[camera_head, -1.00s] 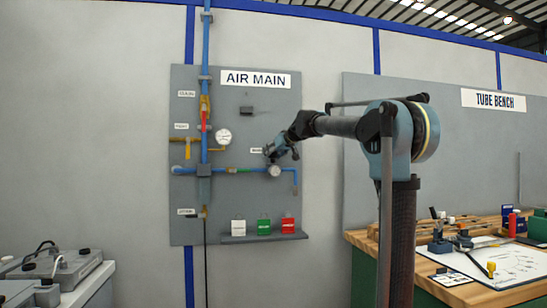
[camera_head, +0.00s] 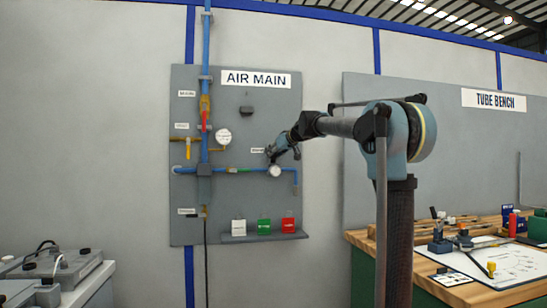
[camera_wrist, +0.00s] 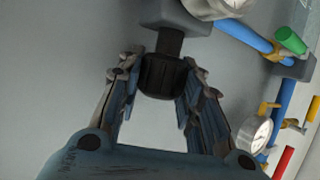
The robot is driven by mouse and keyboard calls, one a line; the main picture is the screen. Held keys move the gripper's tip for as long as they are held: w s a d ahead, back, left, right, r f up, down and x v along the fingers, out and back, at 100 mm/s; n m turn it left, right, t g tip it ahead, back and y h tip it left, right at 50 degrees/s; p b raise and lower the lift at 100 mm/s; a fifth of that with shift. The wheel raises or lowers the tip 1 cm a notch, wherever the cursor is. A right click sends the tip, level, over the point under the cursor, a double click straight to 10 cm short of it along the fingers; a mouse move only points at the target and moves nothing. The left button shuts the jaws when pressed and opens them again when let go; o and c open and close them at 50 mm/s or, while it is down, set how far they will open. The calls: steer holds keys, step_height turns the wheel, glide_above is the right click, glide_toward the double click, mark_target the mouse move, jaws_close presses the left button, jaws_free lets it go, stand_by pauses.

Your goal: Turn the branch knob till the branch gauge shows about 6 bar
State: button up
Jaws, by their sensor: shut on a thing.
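The branch knob (camera_wrist: 162,75) is a dark ribbed cylinder under a grey regulator body in the wrist view. My gripper (camera_wrist: 160,78) is shut on it, one finger on each side. In the head view my gripper (camera_head: 270,154) is at the right part of the AIR MAIN board and hides the knob. The branch gauge (camera_head: 274,171) is a round white dial just below my gripper in the head view. In the wrist view this gauge (camera_wrist: 214,6) is cut off by the top edge. Its needle cannot be read in either view.
A second gauge (camera_head: 223,136) sits on the board's left pipework, beside a red valve handle (camera_head: 204,119). White, green and red tags (camera_head: 264,226) stand on the small shelf (camera_head: 264,237) below. The tube bench (camera_head: 440,265) is at the right.

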stand_by(0.3)
steer(key=o, duration=1.1)
steer(key=v, duration=1.2)
steer(key=shift+w+d+f, duration=0.1)
steer(key=shift+w+d, duration=0.1)
steer(key=shift+d, duration=0.05)
steer(key=s+d+f+m+g+h, duration=0.2)
steer(key=s+d+f, duration=0.4)
steer(key=s+f, duration=0.9)
steer(key=s+d+f+m+g+h, duration=0.3)
steer(key=s+d+f, duration=0.4)
steer(key=s+f, duration=0.7)
steer(key=s+d+f+m+g+h, duration=0.2)
steer(key=s+d+f, duration=0.5)
steer(key=s+f, duration=0.8)
steer(key=shift+s+d+f+m+g+h, duration=0.1)
steer(key=shift+f+g+h, duration=0.15)
steer(key=shift+f, duration=1.95)
steer(key=shift+s+d+f+m+g+h, duration=0.1)
steer(key=shift+s+f+g+h, duration=0.1)
steer(key=shift+f, duration=2)
steer(key=shift+s+d+f+m+g+h, duration=0.15)
steer(key=shift+f+h, duration=0.1)
steer(key=shift+f, duration=1.95)
